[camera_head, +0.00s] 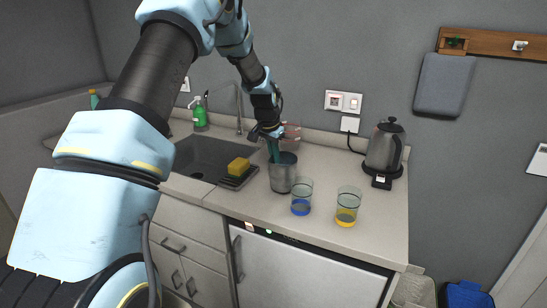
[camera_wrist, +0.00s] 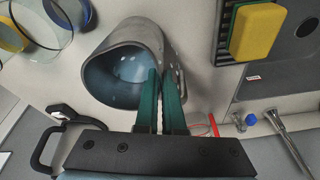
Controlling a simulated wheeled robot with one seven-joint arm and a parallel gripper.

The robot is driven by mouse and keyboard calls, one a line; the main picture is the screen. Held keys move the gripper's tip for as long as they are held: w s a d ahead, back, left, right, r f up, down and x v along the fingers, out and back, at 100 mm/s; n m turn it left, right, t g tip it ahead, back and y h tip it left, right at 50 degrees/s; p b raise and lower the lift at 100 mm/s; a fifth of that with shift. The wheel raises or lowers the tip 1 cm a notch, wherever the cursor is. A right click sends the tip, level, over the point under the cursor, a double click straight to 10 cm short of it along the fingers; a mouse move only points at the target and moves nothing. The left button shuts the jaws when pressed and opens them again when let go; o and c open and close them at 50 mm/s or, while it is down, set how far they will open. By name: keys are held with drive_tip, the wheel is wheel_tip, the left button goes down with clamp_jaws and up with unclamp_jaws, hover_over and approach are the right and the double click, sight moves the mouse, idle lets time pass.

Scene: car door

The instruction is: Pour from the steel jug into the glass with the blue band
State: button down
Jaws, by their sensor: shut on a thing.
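The steel jug (camera_head: 283,178) stands on the counter, and its open mouth shows in the wrist view (camera_wrist: 125,45). My gripper (camera_head: 273,152) is shut on the jug at its handle side. In the wrist view its teal fingers (camera_wrist: 163,80) are close together beside the rim; whether they grip the handle or the wall I cannot tell. The glass with the blue band (camera_head: 301,199) stands just right of the jug, upright and apart from it. It is partly cut off at the top of the wrist view (camera_wrist: 74,12). The jug's contents cannot be made out.
A glass with a yellow band (camera_head: 347,208) stands right of the blue-banded one. A kettle (camera_head: 384,150) is at the back right. A yellow sponge (camera_head: 238,167) on a dark tray and the sink (camera_head: 205,155) are left of the jug. A reddish clear vessel (camera_head: 292,132) is behind my gripper.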

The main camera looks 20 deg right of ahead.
drive_tip(key=s+r+t, duration=0.5)
drive_tip(key=r+t, duration=0.1)
drive_tip(key=r, duration=0.2)
drive_tip(key=shift+s+d+m+y, duration=0.3)
drive_tip(key=shift+s+d+y, duration=0.1)
drive_tip(key=shift+d, duration=0.05)
idle(1.5)
drive_tip(key=shift+s+d+r+t+b, duration=0.1)
drive_tip(key=shift+s+r+t+b, duration=0.45)
drive_tip(key=shift+t+b, duration=0.65)
idle(2.0)
drive_tip(key=shift+s+f+b, duration=0.15)
drive_tip(key=shift+s+b, duration=0.05)
drive_tip(key=shift+b, duration=0.6)
idle(1.2)
